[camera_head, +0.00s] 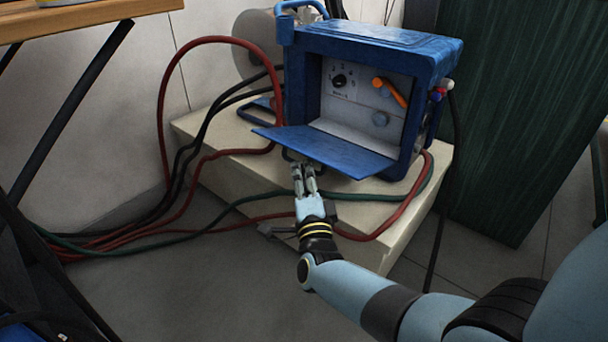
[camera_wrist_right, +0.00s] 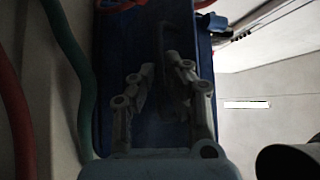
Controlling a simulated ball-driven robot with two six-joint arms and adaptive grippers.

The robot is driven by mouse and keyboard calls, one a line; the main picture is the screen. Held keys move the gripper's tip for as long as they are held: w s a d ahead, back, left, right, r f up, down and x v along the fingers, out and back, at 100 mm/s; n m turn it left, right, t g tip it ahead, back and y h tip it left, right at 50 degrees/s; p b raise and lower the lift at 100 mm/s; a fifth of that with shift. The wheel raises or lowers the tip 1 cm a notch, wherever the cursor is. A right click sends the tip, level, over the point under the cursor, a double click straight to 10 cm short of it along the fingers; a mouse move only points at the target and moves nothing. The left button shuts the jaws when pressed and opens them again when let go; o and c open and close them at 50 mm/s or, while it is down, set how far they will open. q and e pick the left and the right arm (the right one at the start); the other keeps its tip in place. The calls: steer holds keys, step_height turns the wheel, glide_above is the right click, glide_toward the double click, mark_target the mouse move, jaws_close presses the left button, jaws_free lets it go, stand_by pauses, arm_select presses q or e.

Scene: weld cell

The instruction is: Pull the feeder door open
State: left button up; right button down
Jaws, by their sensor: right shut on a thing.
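The blue feeder (camera_head: 375,45) stands on a pale block, with its front compartment showing a dial, an orange lever and a round knob. Its blue feeder door (camera_head: 325,150) is hinged low and lies folded down and outward, close to level. My right gripper (camera_head: 304,170) is at the door's front edge, below its left half, shut on what seems to be the door's dark handle. In the right wrist view the gripper's fingers (camera_wrist_right: 160,85) close around a dark bar in front of the blue door panel (camera_wrist_right: 115,60). My left gripper is not in view.
Red, black and green hoses (camera_head: 160,190) run across the pale block (camera_head: 230,165) and floor, some passing near my right gripper. A wooden table (camera_head: 75,20) is at upper left. A dark green curtain (camera_head: 510,120) hangs behind right. Grey floor in front is mostly clear.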

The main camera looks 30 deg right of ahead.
steer(key=shift+r, duration=0.1)
steer(key=c, duration=1.7)
jaws_free()
steer(key=shift+o, duration=0.2)
steer(key=v, duration=1.2)
